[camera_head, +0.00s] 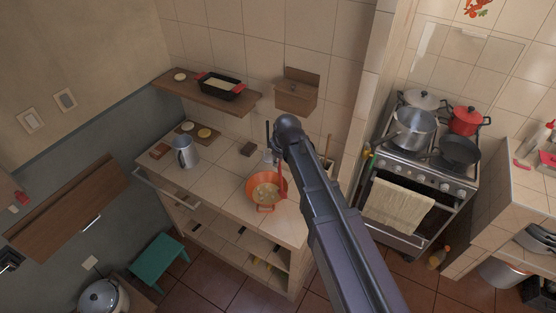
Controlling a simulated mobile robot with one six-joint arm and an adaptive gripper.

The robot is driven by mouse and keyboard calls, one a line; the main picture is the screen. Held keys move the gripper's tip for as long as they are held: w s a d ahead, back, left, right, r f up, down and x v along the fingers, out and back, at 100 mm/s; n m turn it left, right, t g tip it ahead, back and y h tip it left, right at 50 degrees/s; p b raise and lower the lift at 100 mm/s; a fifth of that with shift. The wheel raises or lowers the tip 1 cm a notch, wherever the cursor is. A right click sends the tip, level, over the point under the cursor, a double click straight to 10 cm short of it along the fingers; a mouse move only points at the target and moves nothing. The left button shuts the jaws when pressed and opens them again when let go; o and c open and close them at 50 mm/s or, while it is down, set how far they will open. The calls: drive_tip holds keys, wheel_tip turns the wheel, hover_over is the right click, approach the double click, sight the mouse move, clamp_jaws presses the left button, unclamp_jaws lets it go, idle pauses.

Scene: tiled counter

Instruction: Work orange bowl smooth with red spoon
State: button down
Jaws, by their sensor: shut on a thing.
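The orange bowl (256,205) stands on the tiled counter, near its front edge and left of my arm. Pale lumpy contents with light pieces show inside it. The red spoon (282,182) is upright at the bowl's right side, its lower end at or inside the rim; I cannot tell whether it touches the contents. Its upper part runs up beside my dark arm, which crosses the picture from the lower right and covers what lies behind it. My gripper's fingers do not show; they are hidden behind the arm.
A grey metal jug (185,153) stands left on the counter (222,172), near a board with round items (204,133). A wall shelf (228,103) holds a red-handled dark baking dish (219,87). The stove (419,187) with several pots stands right. Bare tiles lie left of the bowl.

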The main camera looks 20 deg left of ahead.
drive_tip(key=w+a+r+y, duration=0.1)
drive_tip(key=w+a, duration=0.6)
drive_tip(key=a, duration=0.1)
drive_tip(key=shift+p, duration=0.35)
drive_tip(key=shift+s+f, duration=0.15)
drive_tip(key=shift+f, duration=0.1)
idle(0.5)
wheel_tip(320, 180, down, 12)
drive_tip(key=b, duration=1.2)
idle(0.6)
drive_tip(key=shift+b, duration=0.3)
drive_tip(key=shift+d, duration=0.15)
idle(0.3)
